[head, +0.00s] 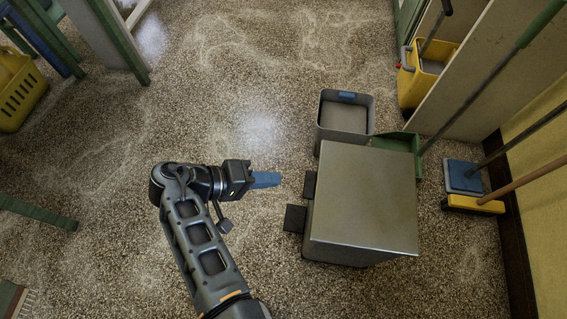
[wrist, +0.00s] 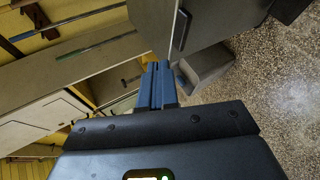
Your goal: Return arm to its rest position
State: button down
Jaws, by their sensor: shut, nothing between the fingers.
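My arm reaches up from the bottom of the head view and bends to the right at its wrist. My gripper (head: 266,180) has blue fingers, which lie together with nothing between them. It points right, above the floor, towards the grey metal box (head: 365,200), with a visible gap between the fingertips and the box's dark side parts. In the wrist view the shut blue fingers (wrist: 156,85) show at the middle, with a grey box body beyond them to the right.
A grey bin (head: 345,118) with a blue item at its rim stands behind the box, beside a green dustpan (head: 402,143). A yellow bucket (head: 428,75), a blue-headed mop (head: 463,176) and a wall are at right. A yellow basket (head: 18,90) is at left. The middle floor is clear.

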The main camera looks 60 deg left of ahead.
jog(key=shift+s+r, duration=0.15)
jog(key=shift+s, duration=0.2)
jog(key=s+d+f+m+g+y, duration=0.25)
jog(key=d+f+g, duration=0.35)
jog(key=d+f, duration=0.75)
jog(key=s+d+r+m+y, duration=0.2)
jog(key=d, duration=0.4)
jog(key=s+d+r+m+y, duration=0.1)
jog(key=d+r+m+y, duration=0.1)
jog(key=d, duration=0.4)
jog(key=s+d+r+m+t+h, duration=0.2)
jog(key=d+r+m+t, duration=0.25)
jog(key=d+r, duration=0.85)
jog(key=s+d+r+m+t+h, duration=0.2)
jog(key=d+r+m+t, duration=0.25)
jog(key=d+r, duration=0.9)
jog(key=a+r+p, duration=0.2)
jog(key=r+p, duration=0.6)
jog(key=r, duration=0.1)
jog(key=a+r+p, duration=0.1)
jog(key=r+p, duration=0.6)
jog(key=r, duration=0.3)
jog(key=shift+a+r+p, duration=0.15)
jog(key=shift+a+p, duration=0.2)
jog(key=shift+a, duration=0.05)
